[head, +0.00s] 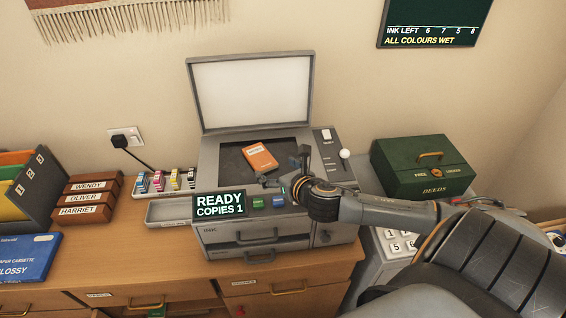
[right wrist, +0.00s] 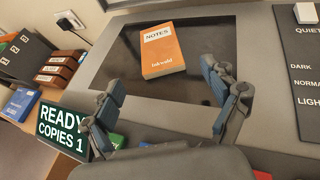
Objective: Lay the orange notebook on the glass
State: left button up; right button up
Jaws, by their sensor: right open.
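The orange notebook (head: 260,158), with a white "NOTES" label, lies flat on the dark glass (head: 232,162) of the grey copier, slightly turned. The copier's lid (head: 252,92) stands raised behind it. In the right wrist view the whole notebook (right wrist: 162,52) shows on the glass (right wrist: 205,42), inside its frame. My right gripper (head: 286,170) is open and empty over the front part of the glass. Its fingers are spread wide on the near side of the notebook, apart from it. My left gripper is not in view.
The copier's display (head: 219,205) reads "READY COPIES 1". Ink cartridges (head: 165,181) and an empty grey tray (head: 168,211) are left of it. A green deeds box (head: 422,168) stands to the right. Labelled wooden blocks (head: 90,198) and a blue paper cassette (head: 26,258) are at left.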

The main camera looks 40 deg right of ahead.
jog(key=shift+v, duration=1.95)
